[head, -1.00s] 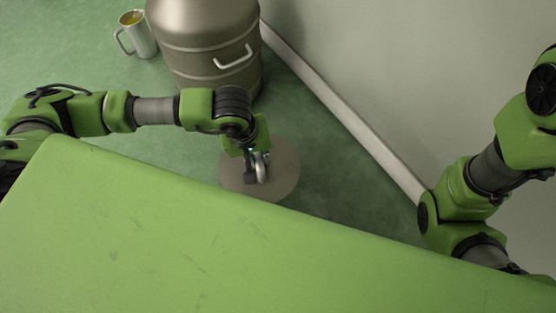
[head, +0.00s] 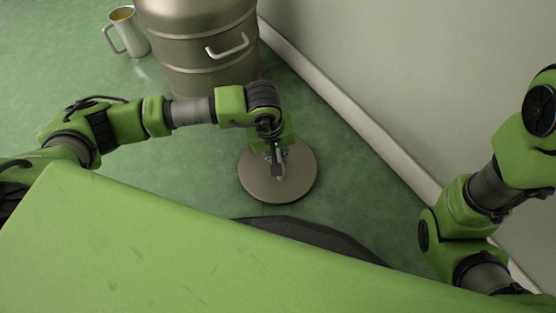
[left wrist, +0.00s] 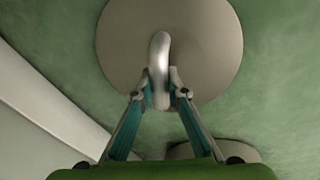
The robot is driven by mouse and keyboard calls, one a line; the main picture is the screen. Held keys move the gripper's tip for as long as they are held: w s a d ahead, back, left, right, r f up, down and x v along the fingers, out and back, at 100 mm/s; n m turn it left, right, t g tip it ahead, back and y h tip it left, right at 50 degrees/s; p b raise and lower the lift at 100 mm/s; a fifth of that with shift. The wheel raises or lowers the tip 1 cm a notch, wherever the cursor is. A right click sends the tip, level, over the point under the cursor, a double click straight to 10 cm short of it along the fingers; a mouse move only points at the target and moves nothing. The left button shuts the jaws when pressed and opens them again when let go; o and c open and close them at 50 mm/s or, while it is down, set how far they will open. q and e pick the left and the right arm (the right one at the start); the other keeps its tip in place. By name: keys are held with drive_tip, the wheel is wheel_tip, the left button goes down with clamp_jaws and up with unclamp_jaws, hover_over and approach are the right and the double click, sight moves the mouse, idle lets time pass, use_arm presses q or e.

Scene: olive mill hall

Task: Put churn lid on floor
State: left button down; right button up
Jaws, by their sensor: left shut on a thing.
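The churn lid (head: 255,182) is a flat, round, grey-brown disc with a looped handle. In the head view it is below and right of the metal churn (head: 190,50), over the green floor. My left gripper (head: 278,168) is above the lid and shut on its handle. The left wrist view shows the fingers (left wrist: 160,95) on both sides of the pale handle loop, with the lid (left wrist: 125,50) beyond. I cannot tell whether the lid touches the floor or hangs just above it. My right arm is at the right edge; its gripper is out of view.
A metal jug (head: 130,35) with yellowish contents stands left of the churn. A pale wall with a white skirting board (head: 350,120) runs along the right. Open green floor (head: 185,165) lies left of the lid.

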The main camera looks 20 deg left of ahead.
idle(0.3)
use_arm(q)
drive_tip(key=c, duration=2)
unclamp_jaws()
drive_tip(key=shift+f, duration=0.1)
drive_tip(key=r+p, duration=0.3)
drive_tip(key=r, duration=0.1)
drive_tip(key=s+r+p, duration=0.1)
drive_tip(key=r+p, duration=0.2)
drive_tip(key=r, duration=0.1)
drive_tip(key=a+r+p, duration=0.1)
drive_tip(key=r+p, duration=0.2)
drive_tip(key=r, duration=0.1)
drive_tip(key=shift+s, duration=0.4)
drive_tip(key=shift+d, duration=0.1)
